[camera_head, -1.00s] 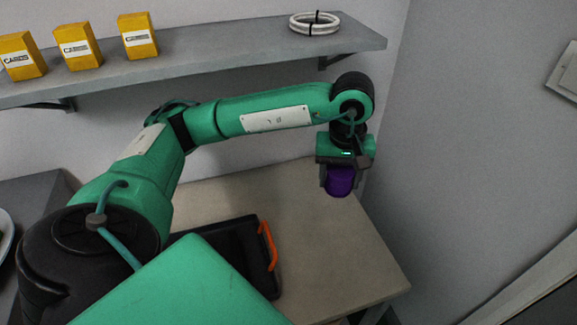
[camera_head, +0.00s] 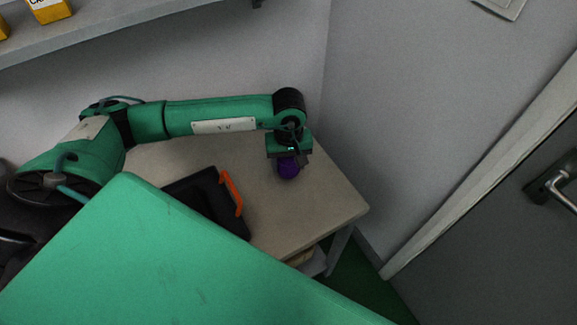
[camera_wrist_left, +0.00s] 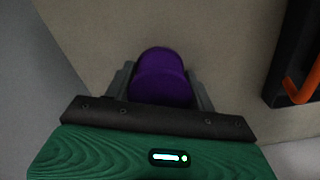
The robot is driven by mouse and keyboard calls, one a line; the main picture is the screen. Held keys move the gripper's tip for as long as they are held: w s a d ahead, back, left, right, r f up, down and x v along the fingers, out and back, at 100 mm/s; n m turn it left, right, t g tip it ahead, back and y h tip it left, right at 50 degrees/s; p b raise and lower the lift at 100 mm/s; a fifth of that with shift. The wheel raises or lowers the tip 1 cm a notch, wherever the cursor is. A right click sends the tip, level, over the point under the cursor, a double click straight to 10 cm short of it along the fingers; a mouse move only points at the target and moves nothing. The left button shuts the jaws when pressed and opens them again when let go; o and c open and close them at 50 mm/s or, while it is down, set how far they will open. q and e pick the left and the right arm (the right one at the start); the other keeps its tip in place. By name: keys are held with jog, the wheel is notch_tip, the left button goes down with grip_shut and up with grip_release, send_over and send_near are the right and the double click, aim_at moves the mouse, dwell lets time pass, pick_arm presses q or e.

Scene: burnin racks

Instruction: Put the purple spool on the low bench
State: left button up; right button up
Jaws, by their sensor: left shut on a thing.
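The purple spool (camera_head: 287,168) is between the fingers of my left gripper (camera_head: 288,166), over the right part of a beige-topped bench (camera_head: 315,200). In the left wrist view the spool (camera_wrist_left: 160,78) sits between both fingers of the gripper (camera_wrist_left: 160,85), with the bench top (camera_wrist_left: 225,45) behind it. My left gripper is shut on the spool. Whether the spool touches the bench top is hard to tell. My right gripper is not in view.
A black case (camera_head: 205,200) with an orange handle (camera_head: 231,192) lies on the bench left of the spool. A grey shelf (camera_head: 150,22) with yellow boxes (camera_head: 49,9) is on the wall above. A door (camera_head: 530,240) stands at the right.

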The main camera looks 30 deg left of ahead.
pick_arm(q)
notch_tip(320, 180, down, 2)
jog(key=shift+f, duration=0.35)
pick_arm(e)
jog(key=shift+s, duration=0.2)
pick_arm(q)
jog(key=shift+f, duration=0.1)
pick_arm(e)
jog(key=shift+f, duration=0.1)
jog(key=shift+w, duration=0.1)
pick_arm(q)
jog(key=o, duration=1.1)
jog(key=shift+c, duration=0.2)
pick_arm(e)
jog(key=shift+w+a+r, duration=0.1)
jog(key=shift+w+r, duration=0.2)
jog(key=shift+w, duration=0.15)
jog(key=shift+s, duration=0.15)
